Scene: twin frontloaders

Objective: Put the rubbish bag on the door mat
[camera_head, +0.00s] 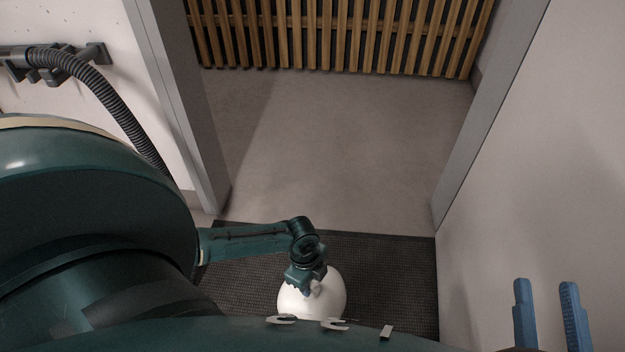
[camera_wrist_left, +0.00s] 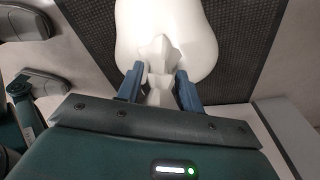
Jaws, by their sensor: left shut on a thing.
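The rubbish bag (camera_head: 327,298) is white and rounded, and it is over the dark door mat (camera_head: 396,275) in the head view. My left gripper (camera_head: 313,283) is above the bag, at its top. In the left wrist view my left gripper (camera_wrist_left: 159,88) has its blue fingers shut on the bag's gathered neck, with the bag (camera_wrist_left: 190,32) hanging or standing beyond them. The mat (camera_wrist_left: 240,45) shows around the bag. I cannot tell whether the bag's bottom touches the mat. My right gripper (camera_head: 546,312) is at the lower right, its blue fingers apart with nothing between them.
The mat lies in a doorway between grey jambs (camera_head: 450,190). Bare floor (camera_head: 330,140) stretches beyond to a wooden slatted panel (camera_head: 335,35). A white wall (camera_head: 560,190) stands close on the right. A ribbed hose (camera_head: 105,90) hangs on the left wall.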

